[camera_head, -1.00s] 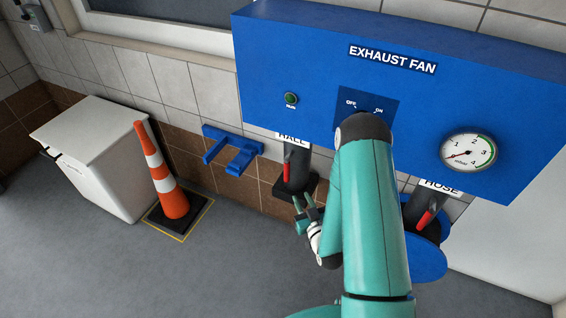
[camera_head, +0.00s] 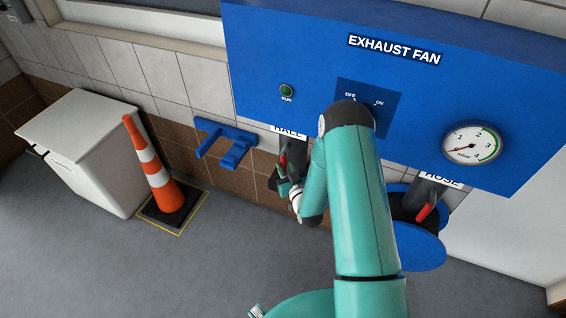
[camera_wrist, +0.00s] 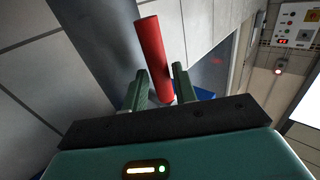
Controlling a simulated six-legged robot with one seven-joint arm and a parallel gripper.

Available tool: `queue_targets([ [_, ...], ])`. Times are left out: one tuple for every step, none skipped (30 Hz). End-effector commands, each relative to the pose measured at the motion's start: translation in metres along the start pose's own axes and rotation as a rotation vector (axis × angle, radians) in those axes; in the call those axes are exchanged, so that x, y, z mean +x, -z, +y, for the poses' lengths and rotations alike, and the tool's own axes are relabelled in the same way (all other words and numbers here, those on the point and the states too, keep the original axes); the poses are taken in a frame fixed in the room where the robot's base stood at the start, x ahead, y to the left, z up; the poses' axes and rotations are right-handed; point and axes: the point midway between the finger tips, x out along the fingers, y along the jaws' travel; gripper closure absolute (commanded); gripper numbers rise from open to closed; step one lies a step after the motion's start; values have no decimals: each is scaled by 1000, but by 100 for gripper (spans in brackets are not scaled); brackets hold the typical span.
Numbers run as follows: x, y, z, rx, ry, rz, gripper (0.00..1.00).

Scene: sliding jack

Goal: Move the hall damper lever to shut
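The HALL damper lever is a red handle (camera_head: 283,158) on a dark duct (camera_head: 297,152) below the blue panel, partly hidden by my arm. In the wrist view the red handle (camera_wrist: 154,55) stands lengthwise between my two fingers and reaches beyond their tips. My gripper (camera_wrist: 160,80) is open, with a finger on either side of the handle. Slim gaps seem to remain, but contact is hard to judge. In the head view my gripper (camera_head: 285,183) is at the lever, just below its red handle. The HALL label (camera_head: 289,130) is partly covered.
The blue EXHAUST FAN panel (camera_head: 250,60) hangs above, with a switch and gauge (camera_head: 473,146). A second red lever (camera_head: 426,211) is at the HOSE duct on the right.

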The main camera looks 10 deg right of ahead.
Motion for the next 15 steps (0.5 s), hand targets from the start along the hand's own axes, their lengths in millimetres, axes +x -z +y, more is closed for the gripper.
queue_targets([
  [8, 0, 0, -1, 0, 2, 72],
  [12, 0, 0, -1, 0, 1, 72],
  [16, 0, 0, -1, 0, 1, 72],
  [19, 0, 0, -1, 0, 1, 72],
  [21, 0, 0, -1, 0, 1, 72],
  [24, 0, 0, -1, 0, 0, 72],
  [25, 0, 0, -1, 0, -1, 72],
  [26, 0, 0, -1, 0, -1, 72],
  [27, 0, 0, -1, 0, -1, 72],
  [27, 0, 0, -1, 0, 0, 72],
  [27, 0, 0, -1, 0, 0, 72],
  [27, 0, 0, -1, 0, -1, 72],
  [27, 0, 0, -1, 0, -1, 72],
  [27, 0, 0, -1, 0, 0, 72],
  [27, 0, 0, -1, 0, 0, 74],
])
